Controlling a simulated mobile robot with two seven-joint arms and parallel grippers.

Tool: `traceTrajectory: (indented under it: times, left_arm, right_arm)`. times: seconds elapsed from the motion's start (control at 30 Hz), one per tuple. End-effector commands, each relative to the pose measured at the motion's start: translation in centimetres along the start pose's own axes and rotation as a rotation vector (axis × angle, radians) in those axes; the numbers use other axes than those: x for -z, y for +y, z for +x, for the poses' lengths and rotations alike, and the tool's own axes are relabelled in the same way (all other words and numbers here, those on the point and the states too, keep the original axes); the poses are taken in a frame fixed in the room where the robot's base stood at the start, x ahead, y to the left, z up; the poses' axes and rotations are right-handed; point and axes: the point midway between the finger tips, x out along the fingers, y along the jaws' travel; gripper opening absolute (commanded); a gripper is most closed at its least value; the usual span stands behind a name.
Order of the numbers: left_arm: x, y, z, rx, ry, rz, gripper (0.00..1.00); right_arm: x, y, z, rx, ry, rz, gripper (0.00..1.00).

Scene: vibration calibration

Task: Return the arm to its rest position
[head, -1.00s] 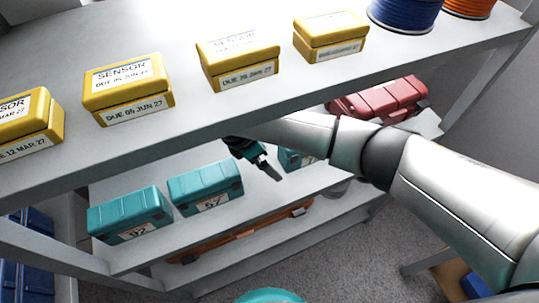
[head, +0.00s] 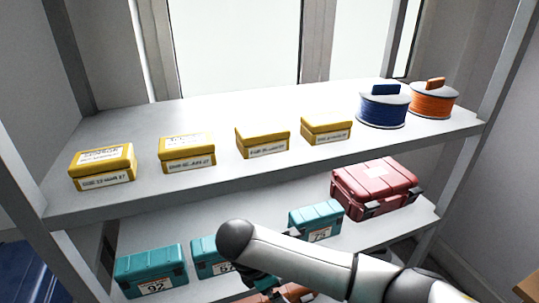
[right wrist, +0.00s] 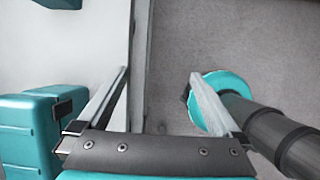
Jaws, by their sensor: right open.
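My right arm (head: 300,262) comes in from the lower right of the head view and bends in front of the lower shelf. Its gripper is mostly hidden behind the arm there. In the right wrist view my right gripper (right wrist: 160,82) has its two fingers wide apart, with nothing between them but the shelf edge and grey floor behind. A teal case (right wrist: 38,135) is just left of the fingers in that view. My left gripper is in neither view.
Yellow sensor boxes (head: 187,152), a blue spool (head: 383,106) and an orange spool (head: 432,100) stand on the upper shelf (head: 230,118). Teal cases (head: 151,270) and a red case (head: 374,186) stand on the lower shelf. Grey floor (right wrist: 170,45) is open beside the shelf edge.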

Motion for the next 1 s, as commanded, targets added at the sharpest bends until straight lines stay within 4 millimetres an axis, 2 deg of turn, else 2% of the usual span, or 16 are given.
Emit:
traceTrajectory:
  times: [0.03, 0.17, 0.37, 0.53, 0.67, 0.77, 0.87, 1.0]
  left_arm:
    - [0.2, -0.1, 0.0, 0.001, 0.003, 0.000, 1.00]
    - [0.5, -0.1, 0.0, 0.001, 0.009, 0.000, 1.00]
    - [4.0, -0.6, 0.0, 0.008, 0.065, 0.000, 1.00]
    - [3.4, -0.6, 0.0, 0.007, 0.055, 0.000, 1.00]
    - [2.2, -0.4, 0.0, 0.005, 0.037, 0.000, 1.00]
    - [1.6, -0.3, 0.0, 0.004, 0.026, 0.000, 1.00]
    - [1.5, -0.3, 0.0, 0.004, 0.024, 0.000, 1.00]
    - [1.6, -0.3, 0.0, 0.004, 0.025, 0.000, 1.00]
  right_arm:
    - [1.5, -0.8, 0.1, 0.000, 0.047, 0.015, 1.00]
    - [4.0, -2.1, -0.1, -0.007, 0.146, 0.073, 1.00]
    - [7.6, -4.4, -0.9, -0.005, 0.321, 0.218, 1.00]
    - [9.4, -6.4, -1.8, 0.015, 0.488, 0.437, 1.00]
    - [9.1, -7.9, -2.0, 0.039, 0.586, 0.645, 1.00]
    - [8.1, -9.2, -1.8, 0.060, 0.634, 0.817, 1.00]
    - [6.4, -10.8, -1.2, 0.079, 0.659, 0.997, 1.00]
    - [3.2, -13.5, 0.0, 0.094, 0.652, 1.250, 1.00]
